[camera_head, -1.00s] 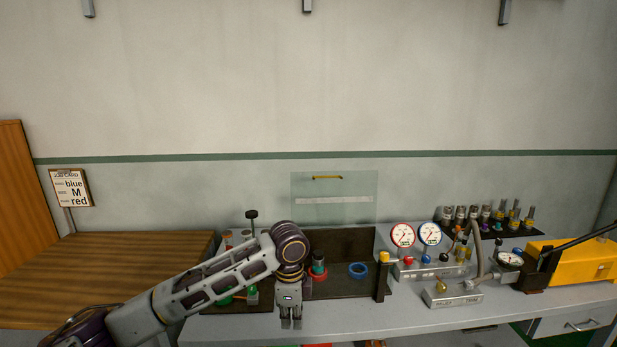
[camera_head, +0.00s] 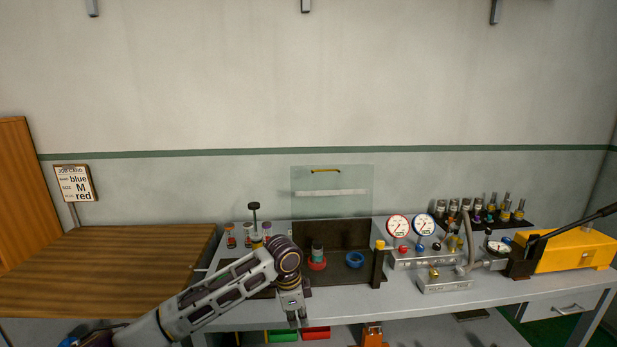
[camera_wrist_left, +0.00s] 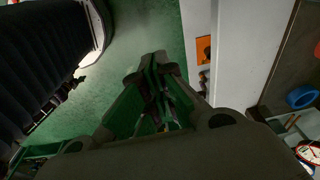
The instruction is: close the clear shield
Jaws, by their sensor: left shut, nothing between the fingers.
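The clear shield (camera_head: 333,207) stands upright behind the dark work tray (camera_head: 338,234), with a yellow handle (camera_head: 325,171) at its top and a pale strip across it. My left gripper (camera_head: 297,322) hangs fingers down at the bench's front edge, in front of the tray and well below and nearer than the shield. Its fingers are shut and empty; they also show in the left wrist view (camera_wrist_left: 157,70). The shield does not show clearly in the wrist view. My right gripper is not in view.
A red ring with a fitting (camera_head: 317,262) and a blue ring (camera_head: 355,259) sit on the tray. A post with a yellow top (camera_head: 379,262) stands at its right. Gauges (camera_head: 424,225) and a yellow pump (camera_head: 575,251) are further right. A wooden surface (camera_head: 105,262) is at left.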

